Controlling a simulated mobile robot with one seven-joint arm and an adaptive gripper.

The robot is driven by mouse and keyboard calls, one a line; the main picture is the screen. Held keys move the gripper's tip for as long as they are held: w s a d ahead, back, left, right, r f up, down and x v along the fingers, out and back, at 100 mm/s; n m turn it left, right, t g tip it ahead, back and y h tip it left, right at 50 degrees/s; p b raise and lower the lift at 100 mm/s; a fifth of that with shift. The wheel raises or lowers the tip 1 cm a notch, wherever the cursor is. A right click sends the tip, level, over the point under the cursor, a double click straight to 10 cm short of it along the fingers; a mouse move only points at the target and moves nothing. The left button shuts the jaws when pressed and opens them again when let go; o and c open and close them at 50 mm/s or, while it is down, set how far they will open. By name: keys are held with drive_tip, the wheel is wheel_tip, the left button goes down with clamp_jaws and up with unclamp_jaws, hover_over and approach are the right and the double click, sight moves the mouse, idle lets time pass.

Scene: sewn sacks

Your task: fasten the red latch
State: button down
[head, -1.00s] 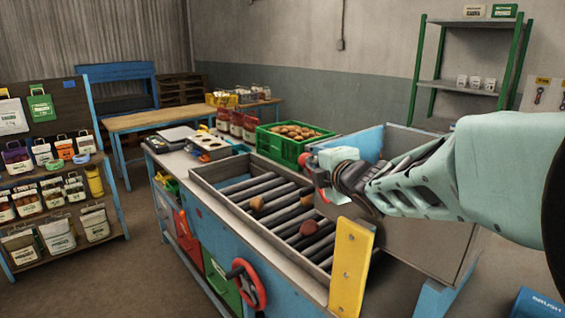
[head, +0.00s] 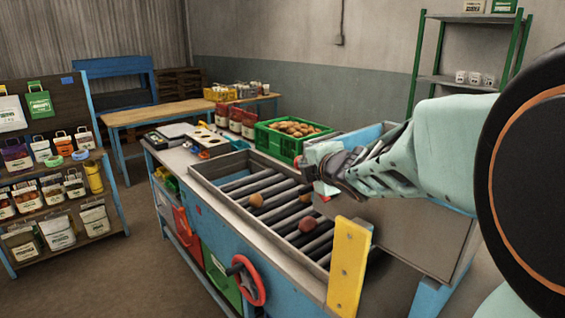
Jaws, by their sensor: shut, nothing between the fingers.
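Small red parts, which look like the red latch (head: 325,198), show just below my gripper at the right side of the roller tray. My gripper and wrist cover most of this spot, so I cannot tell how the latch stands or whether my gripper touches it. My gripper (head: 316,172) is shut with nothing held, pointing left over the far right edge of the tray, in front of the grey metal box.
The roller tray (head: 203,179) holds several brown round objects. A yellow plate (head: 348,268) and a red handwheel (head: 247,282) are at the near side. A green crate of potatoes (head: 276,146) stands behind. A shelf of bags (head: 60,190) is at left.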

sight(298, 168)
drive_tip(key=shift+w+a+f, duration=0.5)
drive_tip(key=shift+w+f, duration=0.2)
drive_tip(key=shift+w+a+f+g+h, duration=0.2)
drive_tip(key=shift+w+f+g+h, duration=0.15)
drive_tip(key=shift+g, duration=0.25)
drive_tip(key=shift+w+a+f, duration=0.1)
drive_tip(key=shift+a+f, duration=0.05)
drive_tip(key=shift+f, duration=0.2)
drive_tip(key=shift+w+a+f, duration=0.15)
drive_tip(key=shift+w+f, duration=0.1)
drive_tip(key=shift+f, duration=0.25)
drive_tip(key=shift+w+a+f, duration=0.1)
drive_tip(key=shift+f, duration=0.15)
drive_tip(key=shift+f, duration=0.1)
